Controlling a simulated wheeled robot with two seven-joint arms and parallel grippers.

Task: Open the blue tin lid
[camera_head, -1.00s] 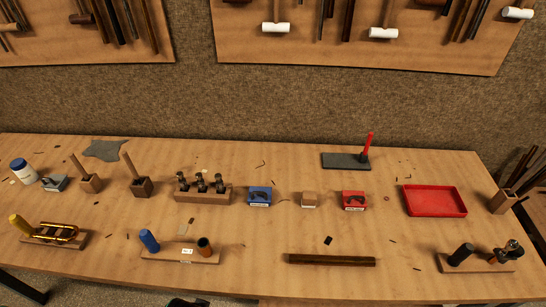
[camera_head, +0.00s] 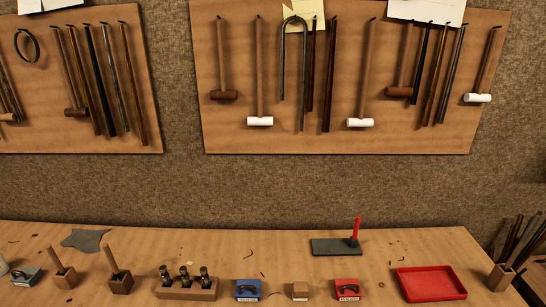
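The blue tin (camera_head: 248,290) is a small blue box with a pale label on its front. It stands on the workbench near the bottom edge of the head view, left of a small wooden block. A dark mark or handle shows on its top. The lid looks closed, but it is too small to be sure. Neither of my grippers is in view.
A similar red tin (camera_head: 347,289) and a wooden block (camera_head: 300,291) stand to the right. A red tray (camera_head: 431,284) is further right. A wooden holder (camera_head: 187,293) with dark pieces stands left. A grey plate (camera_head: 335,247) with a red upright handle lies behind.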

